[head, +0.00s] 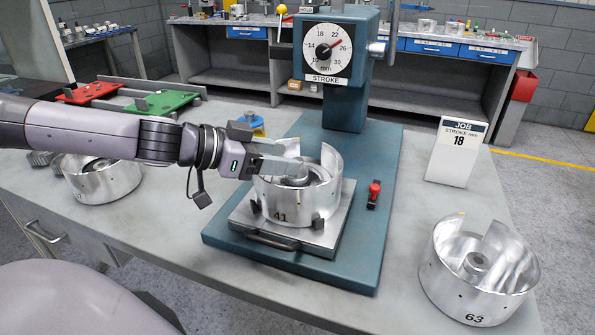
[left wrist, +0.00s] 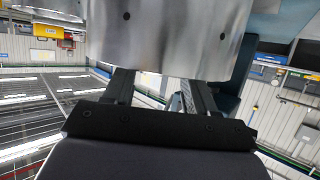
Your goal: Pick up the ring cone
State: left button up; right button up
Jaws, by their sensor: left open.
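A shiny metal ring-shaped part marked 41 (head: 282,207) sits upright on a square plate (head: 322,240) on the teal press base. It has a notched wall and a smaller round piece inside. My left gripper (head: 278,160) is open at its upper left, with its fingers reaching over the opening. The fingers partly hide the inner piece. In the left wrist view, a broad curved metal wall (left wrist: 165,38) fills the top and hides the fingertips. I cannot tell whether the fingers touch it. A similar part marked 63 (head: 448,282) stands at the right. My right gripper is not in view.
The press column with its dial (head: 327,45) rises behind the part. A red switch (head: 374,194) is on the teal base (head: 350,265). A job card (head: 457,152) reads 18. Another metal part (head: 100,182) and red and green trays (head: 160,103) are at left.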

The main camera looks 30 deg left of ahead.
pick_arm(q)
jog(key=shift+w+d+f+b, duration=0.2)
jog(key=shift+w+f+b, duration=0.2)
jog(key=shift+f, duration=0.05)
jog(key=shift+w+d+b, duration=0.3)
jog(key=shift+w, duration=0.05)
grip_shut()
